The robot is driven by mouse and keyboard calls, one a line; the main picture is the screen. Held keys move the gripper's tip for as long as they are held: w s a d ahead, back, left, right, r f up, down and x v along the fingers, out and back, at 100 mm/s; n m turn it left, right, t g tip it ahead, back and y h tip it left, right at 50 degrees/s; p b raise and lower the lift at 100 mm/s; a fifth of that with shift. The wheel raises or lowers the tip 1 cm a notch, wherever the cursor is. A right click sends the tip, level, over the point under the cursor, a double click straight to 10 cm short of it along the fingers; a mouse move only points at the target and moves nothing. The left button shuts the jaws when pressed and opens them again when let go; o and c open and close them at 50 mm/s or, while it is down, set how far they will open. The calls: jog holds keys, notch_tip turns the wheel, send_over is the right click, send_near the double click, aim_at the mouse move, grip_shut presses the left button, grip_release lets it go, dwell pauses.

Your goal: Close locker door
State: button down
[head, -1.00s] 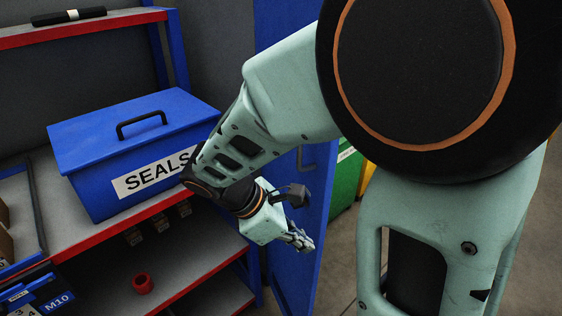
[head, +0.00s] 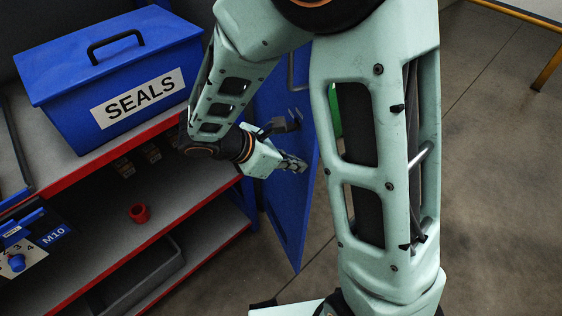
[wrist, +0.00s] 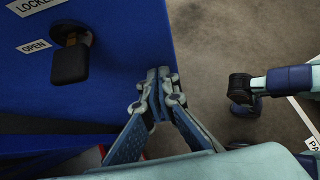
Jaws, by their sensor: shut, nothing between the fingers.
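The blue locker door (head: 290,222) stands open, jutting out beside the right end of the shelving. In the wrist view the blue door panel (wrist: 110,90) fills the left half, with a black handle or latch (wrist: 70,55) and a label reading OPEN (wrist: 34,46). Another label, partly cut off, begins with LOCKE. My gripper (head: 296,164) is shut and empty, in front of the door in the head view. In the wrist view my gripper's fingertips (wrist: 159,78) overlap the panel's right edge. I cannot tell whether they touch it. The locker's inside is hidden.
A blue box labelled SEALS (head: 115,75) sits on the red-edged shelf (head: 95,165) at left. A yellow-legged structure (head: 548,68) stands far right. Floor (head: 490,170) at right is clear.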

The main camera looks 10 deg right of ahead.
jog(key=shift+w+d+r, duration=0.1)
jog(key=shift+w+d, duration=0.1)
jog(key=shift+d, duration=0.45)
jog(key=shift+w+d, duration=0.2)
jog(key=shift+d, duration=0.5)
